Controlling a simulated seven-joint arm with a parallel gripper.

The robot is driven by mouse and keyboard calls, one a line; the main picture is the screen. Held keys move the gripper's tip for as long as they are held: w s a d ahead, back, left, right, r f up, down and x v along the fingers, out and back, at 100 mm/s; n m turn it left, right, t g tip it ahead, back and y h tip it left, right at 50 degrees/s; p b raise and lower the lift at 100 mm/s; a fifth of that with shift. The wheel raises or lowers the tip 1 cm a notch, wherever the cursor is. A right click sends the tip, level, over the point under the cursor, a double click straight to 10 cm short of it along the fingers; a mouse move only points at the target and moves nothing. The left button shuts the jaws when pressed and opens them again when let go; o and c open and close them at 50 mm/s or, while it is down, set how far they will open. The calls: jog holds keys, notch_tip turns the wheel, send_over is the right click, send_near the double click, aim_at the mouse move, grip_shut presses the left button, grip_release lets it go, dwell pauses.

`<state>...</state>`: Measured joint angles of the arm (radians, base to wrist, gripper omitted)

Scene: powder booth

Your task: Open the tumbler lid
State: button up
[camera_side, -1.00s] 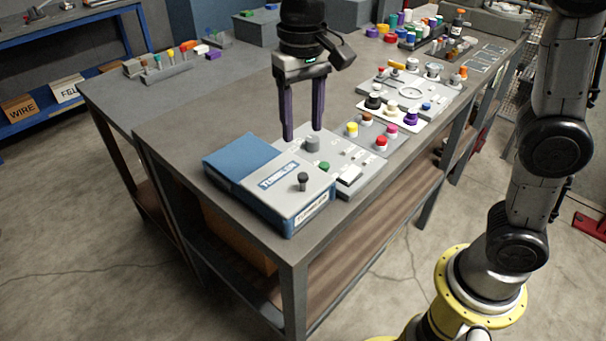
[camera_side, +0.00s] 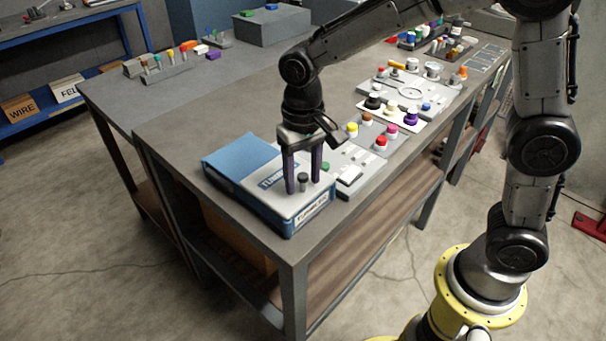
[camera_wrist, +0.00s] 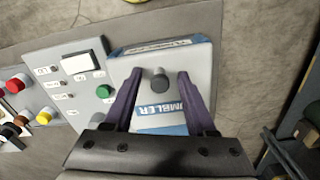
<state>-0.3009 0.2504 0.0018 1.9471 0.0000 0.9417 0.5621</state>
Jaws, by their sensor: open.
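The tumbler (camera_side: 240,165) is a blue box with a light grey lid (camera_side: 290,205) lettered "TUMBLER", at the table's front left corner. The lid looks closed. A dark round knob (camera_side: 303,180) stands upright on it; the knob also shows in the wrist view (camera_wrist: 160,78). My gripper (camera_side: 303,186) is open above the lid, its purple fingers pointing down on either side of the knob. In the wrist view my gripper (camera_wrist: 160,82) has the knob between its fingertips, with a gap on both sides. Whether the fingertips touch the lid I cannot tell.
A control panel (camera_side: 355,160) with a white switch (camera_side: 349,175) and a green button (camera_side: 325,167) sits right beside the tumbler. Coloured knobs (camera_side: 380,143) and a plate with a ring stand farther back. The table left of the tumbler is clear.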

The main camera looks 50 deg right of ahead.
grip_shut()
jog(key=shift+r, duration=0.1)
dwell(1.2)
